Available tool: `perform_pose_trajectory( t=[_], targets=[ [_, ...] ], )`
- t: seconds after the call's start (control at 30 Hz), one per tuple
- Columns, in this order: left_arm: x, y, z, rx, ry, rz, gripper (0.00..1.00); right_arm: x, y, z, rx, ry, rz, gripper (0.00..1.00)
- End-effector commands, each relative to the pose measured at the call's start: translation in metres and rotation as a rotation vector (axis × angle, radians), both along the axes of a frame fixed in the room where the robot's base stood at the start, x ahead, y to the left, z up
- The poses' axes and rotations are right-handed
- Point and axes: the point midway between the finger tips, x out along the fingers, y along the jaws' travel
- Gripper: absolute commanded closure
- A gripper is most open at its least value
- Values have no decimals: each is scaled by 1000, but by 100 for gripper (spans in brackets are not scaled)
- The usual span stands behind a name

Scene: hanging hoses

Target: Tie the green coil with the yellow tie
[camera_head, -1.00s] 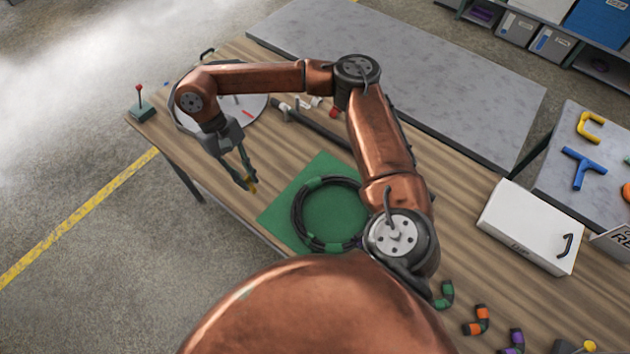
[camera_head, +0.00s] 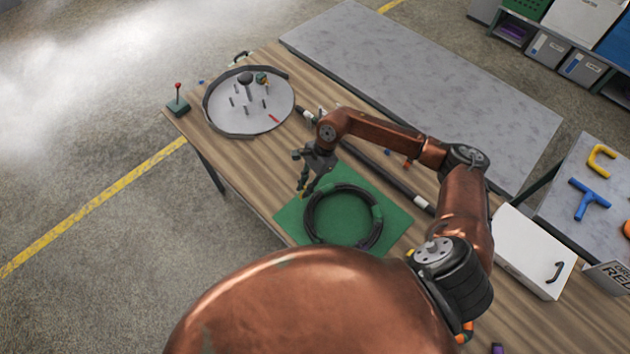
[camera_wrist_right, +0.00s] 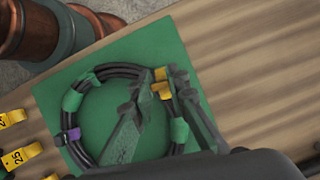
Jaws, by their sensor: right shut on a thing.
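The coil (camera_head: 311,218) is a black ring with green bands, lying flat on a green mat (camera_head: 398,216). In the wrist view the coil (camera_wrist_right: 125,70) also shows a purple piece on its left side. My right gripper (camera_head: 304,188) points down at the coil's upper-left edge in the head view. In the wrist view its fingers (camera_wrist_right: 158,82) are shut on the yellow tie (camera_wrist_right: 161,74), which lies over the coil's upper-right edge. I cannot tell whether the tie touches or goes around the coil. The fingers hide part of the ring. My left gripper is out of view.
A round grey tray (camera_head: 225,112) with pegs stands at the table's far left, beside a red-knobbed stick (camera_head: 178,104). A long black bar (camera_head: 370,160) lies behind the mat. A white box (camera_head: 530,250) stands to the right. Yellow numbered tags (camera_wrist_right: 20,156) lie beside the mat.

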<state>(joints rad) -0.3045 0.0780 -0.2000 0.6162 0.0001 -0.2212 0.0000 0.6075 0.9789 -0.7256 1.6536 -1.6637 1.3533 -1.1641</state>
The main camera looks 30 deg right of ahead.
Motion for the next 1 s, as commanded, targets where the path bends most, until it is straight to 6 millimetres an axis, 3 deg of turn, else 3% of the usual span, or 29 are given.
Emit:
perform_pose_trajectory(
  t=[0.03, 0.2, 0.5, 0.7, 1.0],
  targets=[
    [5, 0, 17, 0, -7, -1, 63, -4, -1, 4, 3, 3, -118, 100],
    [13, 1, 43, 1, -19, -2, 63, -5, -5, -1, 4, 1, -508, 100],
    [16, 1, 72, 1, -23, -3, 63, -7, -20, -2, 2, 2, -991, 100],
    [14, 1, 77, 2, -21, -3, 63, -8, -26, -3, 0, 3, -1105, 100],
    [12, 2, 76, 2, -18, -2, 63, -7, -26, -4, -1, 3, -1113, 100]
  ],
)
